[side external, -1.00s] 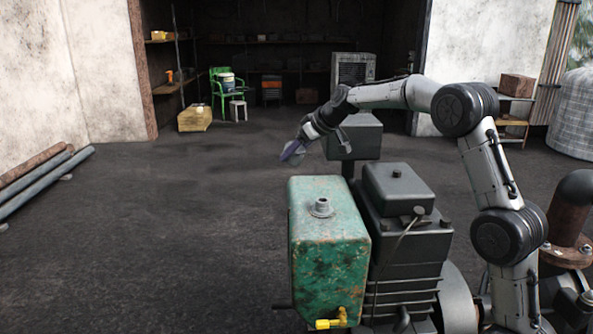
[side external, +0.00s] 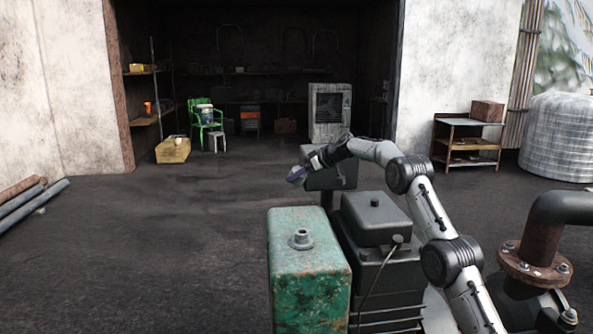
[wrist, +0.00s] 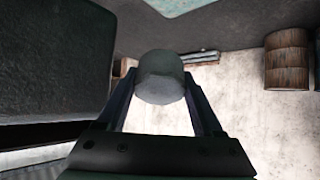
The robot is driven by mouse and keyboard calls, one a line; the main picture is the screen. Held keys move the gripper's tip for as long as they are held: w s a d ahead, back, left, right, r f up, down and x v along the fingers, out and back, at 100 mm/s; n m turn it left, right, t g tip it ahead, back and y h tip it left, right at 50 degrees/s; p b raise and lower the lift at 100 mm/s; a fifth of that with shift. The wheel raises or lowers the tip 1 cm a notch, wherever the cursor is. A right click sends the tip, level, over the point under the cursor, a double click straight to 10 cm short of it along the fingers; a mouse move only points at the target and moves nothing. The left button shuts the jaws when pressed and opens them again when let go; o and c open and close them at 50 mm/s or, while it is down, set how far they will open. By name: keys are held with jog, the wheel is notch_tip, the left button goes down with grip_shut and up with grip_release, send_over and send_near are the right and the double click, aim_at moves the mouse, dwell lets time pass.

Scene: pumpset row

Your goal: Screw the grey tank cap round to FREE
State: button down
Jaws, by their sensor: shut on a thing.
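The grey tank cap (wrist: 160,78) is between the two fingers of my gripper (wrist: 158,95) in the wrist view, and the gripper is shut on it. In the side external view, my gripper (side external: 297,175) is in the air above and beyond the green tank (side external: 308,285). The cap is too small there to make out clearly. The tank's grey filler neck (side external: 301,240) stands bare on its top, with no cap on it. I see no FREE mark in either view.
A dark engine block (side external: 378,222) stands right beside the tank. A dark box (side external: 335,178) is just behind my gripper. A rusty flanged pipe (side external: 535,262) stands at the lower right. The floor left of the tank is clear.

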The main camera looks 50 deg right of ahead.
jog(key=shift+f, duration=1.3)
jog(key=shift+f, duration=0.15)
jog(key=shift+f, duration=3.6)
grip_release()
jog(key=shift+s, duration=0.15)
jog(key=v, duration=1.3)
jog(key=shift+s+r, duration=0.15)
jog(key=shift+s, duration=0.15)
